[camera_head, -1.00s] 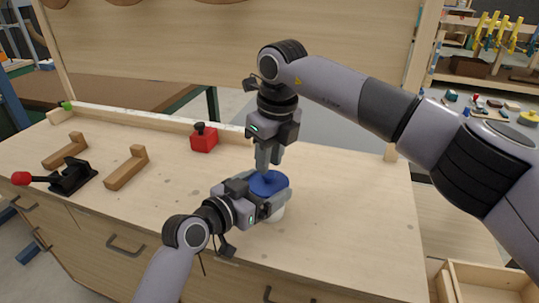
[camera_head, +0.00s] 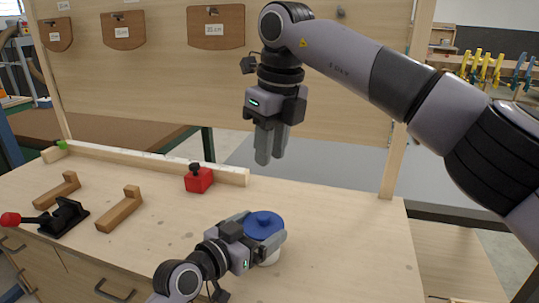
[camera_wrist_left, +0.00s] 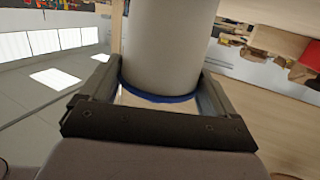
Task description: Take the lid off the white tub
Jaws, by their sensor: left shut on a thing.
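The white tub (camera_head: 271,258) stands near the front edge of the workbench. Its blue lid (camera_head: 263,222), with a small knob on top, is on the tub. My left gripper (camera_head: 266,249) is shut on the tub from the left, just below the lid. In the left wrist view the tub's pale wall (camera_wrist_left: 170,45) fills the space between the fingers, with a blue edge across it. My right gripper (camera_head: 271,146) hangs above the lid, clear of it. Its fingers point down, look slightly apart and hold nothing.
A red block with a black knob (camera_head: 198,179) lies by the back rail (camera_head: 150,160). Two wooden L-shaped pieces (camera_head: 119,209) and a black toggle clamp with a red handle (camera_head: 62,216) are on the left. The bench right of the tub is clear.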

